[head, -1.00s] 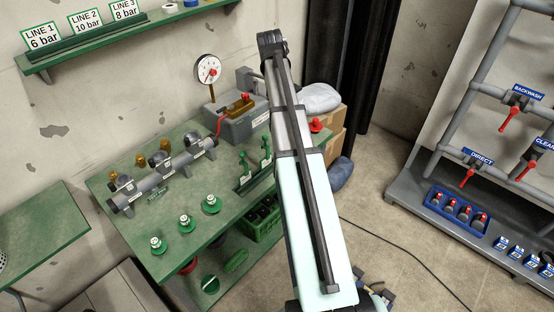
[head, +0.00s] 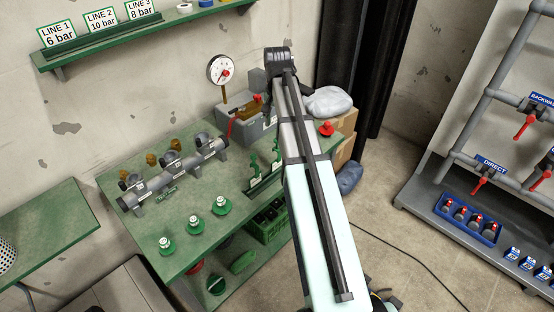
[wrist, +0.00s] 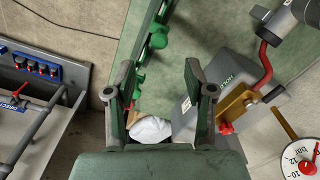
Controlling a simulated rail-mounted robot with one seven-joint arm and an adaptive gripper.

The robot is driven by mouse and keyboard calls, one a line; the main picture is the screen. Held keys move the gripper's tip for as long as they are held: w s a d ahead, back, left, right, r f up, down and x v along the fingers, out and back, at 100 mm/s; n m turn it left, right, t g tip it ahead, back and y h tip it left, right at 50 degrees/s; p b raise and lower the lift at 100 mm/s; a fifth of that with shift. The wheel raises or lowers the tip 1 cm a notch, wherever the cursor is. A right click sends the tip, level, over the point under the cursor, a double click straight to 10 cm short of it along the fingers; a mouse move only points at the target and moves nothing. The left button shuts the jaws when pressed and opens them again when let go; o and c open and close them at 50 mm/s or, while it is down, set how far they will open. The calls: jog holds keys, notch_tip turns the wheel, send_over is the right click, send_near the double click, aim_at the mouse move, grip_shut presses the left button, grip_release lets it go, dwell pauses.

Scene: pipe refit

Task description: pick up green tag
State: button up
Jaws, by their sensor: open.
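Green upright pieces (head: 253,168) stand on a dark green strip near the right edge of the green bench (head: 190,235); I take these for the green tags, but no label on them is readable. In the wrist view, a bright green piece (wrist: 158,40) shows above and between my fingers, with more green (wrist: 138,82) close to the left finger. My gripper (wrist: 160,75) is open, with nothing seen held between its fingers. In the head view my arm hides part of the bench's right side and the gripper's fingers are not clear.
A grey block (head: 240,122) with a red handle and a pressure gauge (head: 220,69) stand at the back of the bench. A grey manifold (head: 175,177) and green-based fittings (head: 222,205) are to the left. A white bag (head: 329,102) lies behind my arm.

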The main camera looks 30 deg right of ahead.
notch_tip(320, 180, down, 2)
jog(key=shift+f, duration=0.2)
jog(key=shift+s+a+f+p, duration=0.15)
jog(key=shift+f+p, duration=0.4)
jog(key=shift+f, duration=0.55)
jog(key=shift+s+a+f+p, duration=0.15)
jog(key=shift+f+p, duration=0.4)
jog(key=shift+f, duration=0.5)
jog(key=shift+d+f, duration=0.15)
jog(key=shift+f, duration=0.4)
jog(key=shift+c, duration=0.4)
grip_shut()
